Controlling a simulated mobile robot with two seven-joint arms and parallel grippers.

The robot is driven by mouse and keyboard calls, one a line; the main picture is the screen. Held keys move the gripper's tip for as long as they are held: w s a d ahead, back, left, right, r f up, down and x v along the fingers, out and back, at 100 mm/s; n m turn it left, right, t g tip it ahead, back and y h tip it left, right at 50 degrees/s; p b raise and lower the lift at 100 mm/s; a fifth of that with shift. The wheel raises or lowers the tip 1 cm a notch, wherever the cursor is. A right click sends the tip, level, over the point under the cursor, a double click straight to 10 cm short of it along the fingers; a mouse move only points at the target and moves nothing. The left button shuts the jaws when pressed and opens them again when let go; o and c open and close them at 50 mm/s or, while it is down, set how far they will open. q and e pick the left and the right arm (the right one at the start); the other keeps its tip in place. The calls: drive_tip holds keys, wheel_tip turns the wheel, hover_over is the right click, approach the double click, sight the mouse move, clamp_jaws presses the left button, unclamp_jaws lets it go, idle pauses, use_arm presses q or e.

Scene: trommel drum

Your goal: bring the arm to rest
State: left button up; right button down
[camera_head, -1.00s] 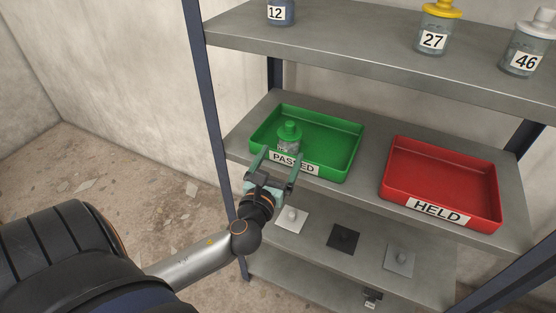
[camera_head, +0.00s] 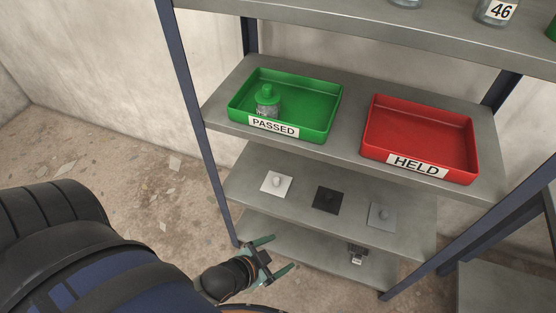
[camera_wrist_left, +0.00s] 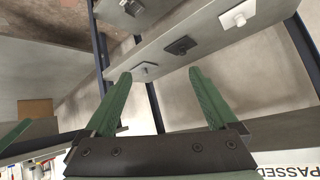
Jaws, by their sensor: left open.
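My left gripper (camera_head: 275,257) is open and empty, low in front of the shelf rack, near its lowest shelf. In the left wrist view its two green fingers (camera_wrist_left: 158,85) are spread apart with nothing between them. A green-capped bottle (camera_head: 267,100) stands in the green tray (camera_head: 318,131) labelled PASSED, at its left side. The red tray (camera_head: 472,150) labelled HELD is empty. Both trays sit on the same shelf, above and apart from the gripper. My right gripper is not in view.
A lower shelf holds a white plate (camera_head: 277,184), a black plate (camera_head: 327,200) and a grey plate (camera_head: 382,215), each with a knob. A small dark object (camera_head: 357,253) is on the lowest shelf. A blue rack post (camera_head: 196,120) stands left. Open floor (camera_head: 110,180) lies left of the rack.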

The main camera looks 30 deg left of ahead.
use_arm(q)
drive_tip(key=n, duration=0.1)
drive_tip(key=s+d+f+n, duration=0.1)
drive_tip(key=n, duration=0.1)
drive_tip(key=shift+s+d+h, duration=0.2)
drive_tip(key=shift+s+h, duration=0.05)
drive_tip(key=shift+h, duration=0.05)
drive_tip(key=shift+r+p, duration=1.1)
drive_tip(key=shift+r, duration=0.05)
